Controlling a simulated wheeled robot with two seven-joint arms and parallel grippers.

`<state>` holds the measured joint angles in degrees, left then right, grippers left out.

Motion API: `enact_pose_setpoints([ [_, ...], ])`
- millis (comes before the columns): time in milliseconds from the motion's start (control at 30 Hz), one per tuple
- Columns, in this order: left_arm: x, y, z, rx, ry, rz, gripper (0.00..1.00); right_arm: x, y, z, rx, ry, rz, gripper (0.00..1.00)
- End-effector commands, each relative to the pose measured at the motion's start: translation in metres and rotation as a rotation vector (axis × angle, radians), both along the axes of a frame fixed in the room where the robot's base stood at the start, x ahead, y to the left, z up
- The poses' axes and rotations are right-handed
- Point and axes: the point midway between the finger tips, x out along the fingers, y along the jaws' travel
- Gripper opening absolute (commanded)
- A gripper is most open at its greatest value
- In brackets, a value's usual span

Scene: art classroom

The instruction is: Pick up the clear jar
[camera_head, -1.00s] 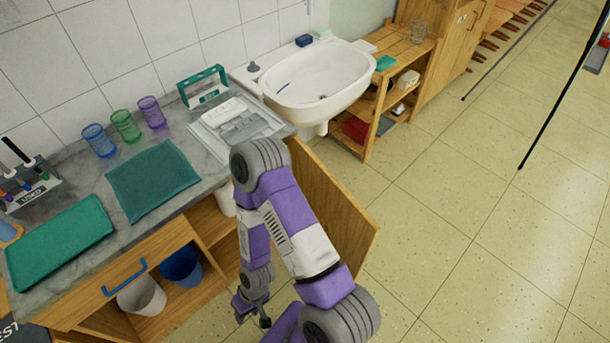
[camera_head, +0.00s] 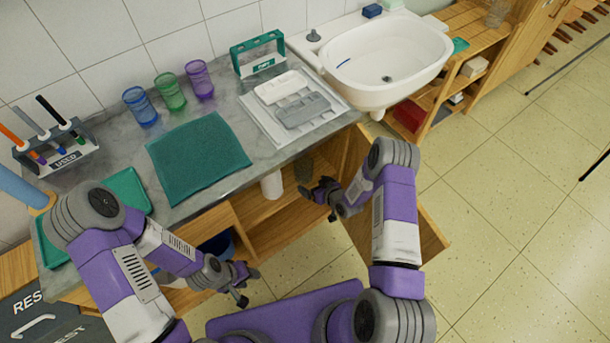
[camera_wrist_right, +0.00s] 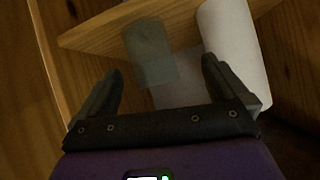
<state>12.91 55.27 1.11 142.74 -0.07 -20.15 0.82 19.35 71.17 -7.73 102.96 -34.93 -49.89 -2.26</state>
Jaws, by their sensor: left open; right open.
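A clear, greyish jar (camera_head: 303,170) stands inside the open cabinet under the counter, beside a white roll (camera_head: 271,185). In the right wrist view the jar (camera_wrist_right: 150,55) lies ahead, between and beyond the fingertips of my right gripper (camera_wrist_right: 162,70), with the white roll (camera_wrist_right: 232,60) to its right. My right gripper (camera_head: 319,201) is open and empty at the cabinet opening, apart from the jar as far as I can tell. My left gripper (camera_head: 247,286) is open and empty in front of the counter. Another clear glass vessel (camera_head: 497,12) is on the far wooden shelf.
The open cabinet door (camera_head: 432,240) stands just right of my right arm. The counter (camera_head: 225,118) holds blue (camera_head: 140,107), green (camera_head: 170,92) and purple (camera_head: 200,80) cups, a teal mat (camera_head: 198,157) and a white tray. The sink (camera_head: 385,60) is beyond.

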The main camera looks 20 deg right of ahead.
Motion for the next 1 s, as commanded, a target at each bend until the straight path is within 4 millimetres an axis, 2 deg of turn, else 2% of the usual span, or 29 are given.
enact_pose_setpoints([
  [33, 0.000, 0.000, -0.007, 0.000, 0.000, 0.000, 0.43, 0.014, -0.008, -0.006, -0.023, -0.074, 0.029, 1.00],
  [100, 0.000, 0.000, -0.010, 0.000, -0.001, 0.000, 0.43, 0.028, -0.013, -0.004, -0.044, -0.154, 0.065, 1.00],
  [267, 0.001, 0.000, -0.015, 0.000, -0.001, -0.001, 0.43, 0.044, -0.016, -0.003, -0.069, -0.242, 0.112, 1.00],
  [800, 0.001, 0.000, -0.046, -0.001, -0.001, -0.001, 0.43, 0.102, 0.013, -0.024, -0.071, -0.247, 0.114, 1.00],
  [1000, 0.000, 0.000, -0.046, 0.000, -0.001, -0.001, 0.43, 0.106, 0.014, -0.024, -0.069, -0.245, 0.112, 1.00],
])
